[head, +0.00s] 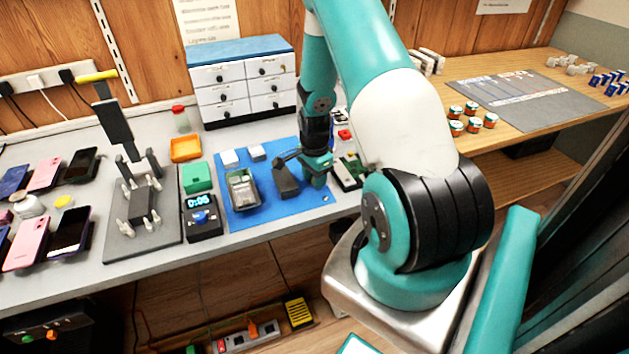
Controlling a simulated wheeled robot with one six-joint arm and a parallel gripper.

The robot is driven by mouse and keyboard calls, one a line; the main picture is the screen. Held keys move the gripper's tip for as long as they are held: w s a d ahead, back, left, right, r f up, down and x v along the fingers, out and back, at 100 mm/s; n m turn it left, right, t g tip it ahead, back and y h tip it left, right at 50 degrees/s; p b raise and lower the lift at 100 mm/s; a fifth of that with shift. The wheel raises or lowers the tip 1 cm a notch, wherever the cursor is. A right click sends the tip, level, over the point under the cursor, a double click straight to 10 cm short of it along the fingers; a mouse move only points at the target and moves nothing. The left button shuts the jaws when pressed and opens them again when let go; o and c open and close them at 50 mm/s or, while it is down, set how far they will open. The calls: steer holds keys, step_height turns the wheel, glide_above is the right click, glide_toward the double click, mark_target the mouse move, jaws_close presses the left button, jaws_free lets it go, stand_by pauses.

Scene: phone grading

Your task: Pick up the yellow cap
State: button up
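A small yellow cap (64,202) lies at the left of the grey worktop, beside a whitish jar (28,206) and near several phones. My gripper (287,163) is well to the right of it, low over the blue mat (240,215). A dark object (286,182) sits at or just under my gripper. I cannot tell whether they touch, and the fingers are too small and dark to show their opening.
Phones (69,232) crowd the left. A drawer cabinet (242,85) stands behind.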

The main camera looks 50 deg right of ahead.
jaws_close()
steer(key=shift+r, duration=0.15)
